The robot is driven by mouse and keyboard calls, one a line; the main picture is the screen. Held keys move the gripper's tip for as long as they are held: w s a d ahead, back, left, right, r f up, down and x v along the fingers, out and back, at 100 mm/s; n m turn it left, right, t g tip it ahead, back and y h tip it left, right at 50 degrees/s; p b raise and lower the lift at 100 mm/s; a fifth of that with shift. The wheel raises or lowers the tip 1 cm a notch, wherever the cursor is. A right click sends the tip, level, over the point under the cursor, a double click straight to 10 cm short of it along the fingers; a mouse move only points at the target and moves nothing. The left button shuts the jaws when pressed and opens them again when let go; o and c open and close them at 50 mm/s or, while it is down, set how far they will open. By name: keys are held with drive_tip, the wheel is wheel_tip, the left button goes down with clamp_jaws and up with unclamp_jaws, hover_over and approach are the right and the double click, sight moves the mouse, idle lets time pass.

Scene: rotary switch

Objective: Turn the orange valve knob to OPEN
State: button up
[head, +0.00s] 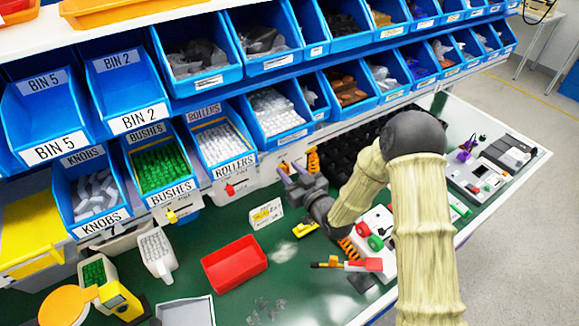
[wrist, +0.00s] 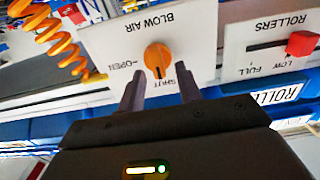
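The orange valve knob (wrist: 158,58) sits on a white panel marked BLOW AIR in the wrist view. The dark mark on the knob points down in the picture, towards the word SHUT; the word OPEN is off to its left. In the head view my gripper (head: 292,174) is at the shelf's lower front edge, and I cannot make out the knob there.
An orange coiled hose (wrist: 50,30) hangs left of the knob in the wrist view. A ROLLERS panel with a red slider (wrist: 302,43) is to the right. In the head view, blue bins stand above my gripper, and a red tray (head: 234,264) lies on the green bench.

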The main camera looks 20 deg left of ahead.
drive_tip(key=shift+w+a, duration=0.25)
drive_tip(key=c, duration=0.6)
